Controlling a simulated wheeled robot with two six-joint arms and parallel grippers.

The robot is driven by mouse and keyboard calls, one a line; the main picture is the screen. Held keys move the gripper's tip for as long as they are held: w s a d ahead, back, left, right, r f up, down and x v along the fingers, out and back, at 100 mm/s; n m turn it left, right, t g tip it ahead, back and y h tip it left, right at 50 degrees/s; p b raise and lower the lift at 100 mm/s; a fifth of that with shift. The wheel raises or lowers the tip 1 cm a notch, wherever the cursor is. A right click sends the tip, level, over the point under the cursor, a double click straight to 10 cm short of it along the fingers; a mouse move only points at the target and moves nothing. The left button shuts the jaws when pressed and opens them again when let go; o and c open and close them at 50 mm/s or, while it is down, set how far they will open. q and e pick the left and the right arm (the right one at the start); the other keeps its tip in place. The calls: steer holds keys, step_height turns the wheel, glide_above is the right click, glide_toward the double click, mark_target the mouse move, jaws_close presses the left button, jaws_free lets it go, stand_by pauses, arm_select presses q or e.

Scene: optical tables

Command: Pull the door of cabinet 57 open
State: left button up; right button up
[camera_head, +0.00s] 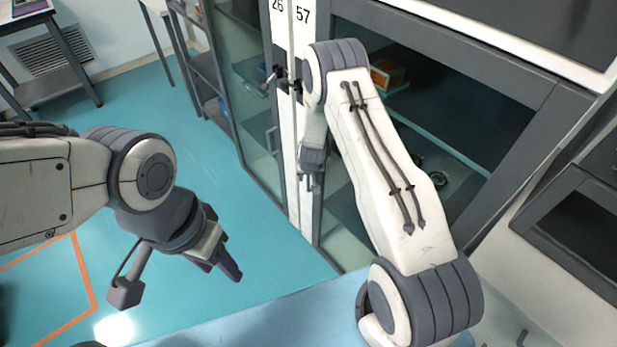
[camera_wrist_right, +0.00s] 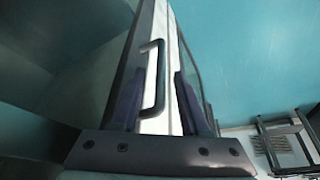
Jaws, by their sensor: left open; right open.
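Cabinet 57 (camera_head: 450,60) stands at the right in the head view, with a dark glass door framed in grey and the number 57 on a white strip at its left edge. Its door looks shut. My right arm reaches in front of it. My right gripper (camera_head: 306,186) points down by the white strip, partly hidden by its own wrist. In the right wrist view a dark bar handle (camera_wrist_right: 153,75) stands on a white strip, seen between the open fingers (camera_wrist_right: 160,105); contact cannot be told. My left gripper (camera_head: 226,266) is open and empty over the floor.
A blue surface (camera_head: 260,320) lies along the bottom. The teal floor (camera_head: 150,110) on the left is mostly free. An orange box (camera_head: 387,73) is behind the glass.

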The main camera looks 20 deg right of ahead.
steer(key=shift+w+f, duration=0.2)
steer(key=shift+f, duration=0.3)
jaws_close()
stand_by(1.2)
